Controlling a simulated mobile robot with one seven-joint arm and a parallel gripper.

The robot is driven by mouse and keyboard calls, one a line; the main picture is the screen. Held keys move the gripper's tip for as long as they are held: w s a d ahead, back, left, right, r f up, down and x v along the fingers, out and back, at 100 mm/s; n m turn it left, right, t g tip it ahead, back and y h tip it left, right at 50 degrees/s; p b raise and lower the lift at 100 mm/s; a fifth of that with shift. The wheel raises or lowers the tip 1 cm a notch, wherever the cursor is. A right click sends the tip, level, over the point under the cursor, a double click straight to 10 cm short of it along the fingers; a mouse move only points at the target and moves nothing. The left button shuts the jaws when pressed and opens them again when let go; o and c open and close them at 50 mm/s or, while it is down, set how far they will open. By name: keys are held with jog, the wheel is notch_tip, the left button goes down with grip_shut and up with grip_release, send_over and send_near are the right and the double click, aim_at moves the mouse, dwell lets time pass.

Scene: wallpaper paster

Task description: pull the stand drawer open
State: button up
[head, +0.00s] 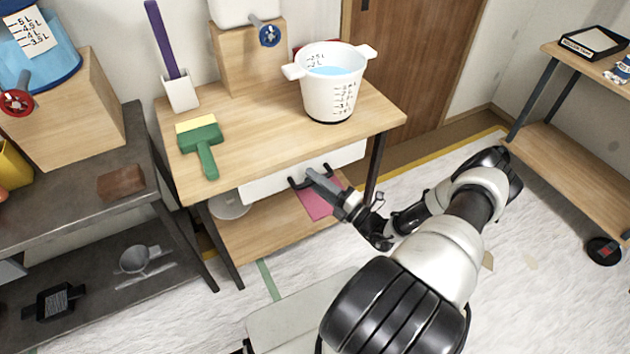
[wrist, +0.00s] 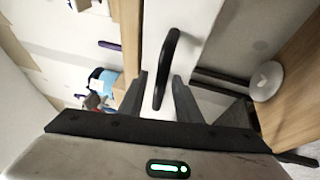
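The stand (head: 260,130) is a wooden table with dark metal legs. Its white drawer front (head: 345,156) sits just under the top and looks flush with it. A dark bar handle is on the drawer front; in the wrist view the handle (wrist: 165,70) lies between my fingers. My gripper (head: 310,177) is at the handle in the head view and hides part of it. In the wrist view my gripper (wrist: 160,97) is open, one finger on each side of the bar, with gaps showing.
On the stand are a white bucket (head: 333,95) with blue liquid, a green brush (head: 202,150) and a white holder (head: 180,92). A pink sheet (head: 318,203) lies on the lower shelf. A dark shelf unit (head: 75,215) stands left. Floor in front of the stand is mostly clear.

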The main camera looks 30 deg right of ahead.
grip_shut()
jog(key=shift+s, duration=0.1)
jog(key=s, duration=1.8)
jog(key=shift+s+d, duration=0.35)
jog(key=shift+s, duration=0.05)
grip_release()
